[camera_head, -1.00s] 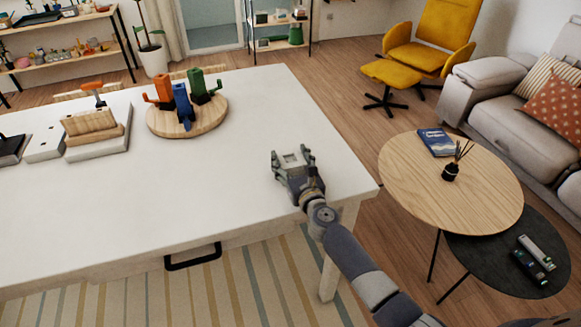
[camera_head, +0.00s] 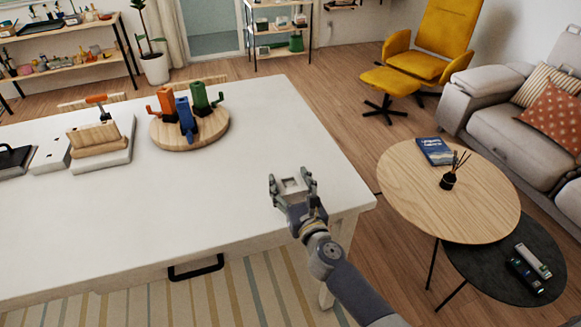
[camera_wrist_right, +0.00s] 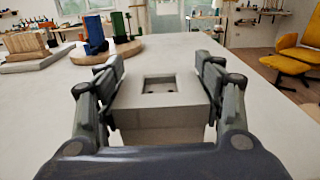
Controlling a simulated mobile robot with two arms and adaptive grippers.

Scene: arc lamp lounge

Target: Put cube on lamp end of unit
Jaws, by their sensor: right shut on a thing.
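My right gripper (camera_head: 292,190) is over the white table's near right part. It is shut on a light grey cube (camera_head: 291,185) with a square recess in its top. In the right wrist view the cube (camera_wrist_right: 158,92) sits between the two fingers (camera_wrist_right: 160,95), upright. I cannot tell whether its underside touches the table. My left gripper is not in view. No lamp or unit that I can name for sure shows in these frames.
The white table (camera_head: 240,190) has free room around the gripper. A round wooden board (camera_head: 165,138) with orange, blue and green pieces stands further back. White blocks (camera_head: 115,150) with a wooden piece lie at left. A round wooden coffee table (camera_head: 450,205) is at right.

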